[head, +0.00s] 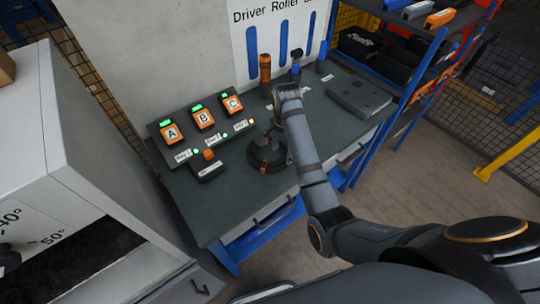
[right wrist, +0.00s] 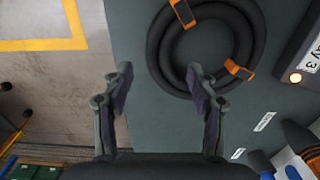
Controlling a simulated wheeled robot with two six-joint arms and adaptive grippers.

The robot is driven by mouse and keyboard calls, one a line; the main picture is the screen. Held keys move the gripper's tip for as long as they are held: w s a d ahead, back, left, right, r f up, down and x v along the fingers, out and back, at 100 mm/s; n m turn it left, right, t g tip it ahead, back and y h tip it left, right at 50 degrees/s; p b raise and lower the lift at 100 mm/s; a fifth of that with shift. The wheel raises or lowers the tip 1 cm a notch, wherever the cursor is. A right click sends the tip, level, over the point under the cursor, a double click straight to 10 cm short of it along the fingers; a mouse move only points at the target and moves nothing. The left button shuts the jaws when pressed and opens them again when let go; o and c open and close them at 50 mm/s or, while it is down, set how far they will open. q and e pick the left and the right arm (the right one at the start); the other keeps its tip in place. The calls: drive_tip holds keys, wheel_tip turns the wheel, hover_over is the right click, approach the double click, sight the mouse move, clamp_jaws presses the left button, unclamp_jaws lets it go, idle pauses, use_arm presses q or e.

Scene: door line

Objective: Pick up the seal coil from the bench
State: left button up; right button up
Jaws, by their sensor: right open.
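The seal coil (head: 262,165) is a black ring lying flat on the dark green bench top (head: 225,190). In the right wrist view the coil (right wrist: 163,50) shows orange clips on its band, and its upper edge is cut off. My right gripper (head: 277,142) is over the coil in the head view and hides part of it. In the right wrist view my right gripper (right wrist: 159,74) is open with nothing between its fingers. One fingertip overlaps the coil's lower left edge; the other is left of the coil. I cannot tell whether they touch. My left gripper is out of view.
Chargers marked A, B and C (head: 203,120) stand behind the coil, with a small black unit (head: 207,167) left of it. An orange-handled tool (head: 265,67) stands at the back. A grey case (head: 359,95) lies at right. A white cabinet (head: 75,140) stands left.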

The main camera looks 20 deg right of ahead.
sight(282, 162)
drive_tip(key=f+b, duration=0.3)
drive_tip(key=f, duration=0.1)
drive_tip(key=shift+s+f, duration=0.15)
drive_tip(key=shift+s, duration=0.05)
drive_tip(key=shift+f, duration=0.4)
drive_tip(key=shift+w+r, duration=0.1)
clamp_jaws()
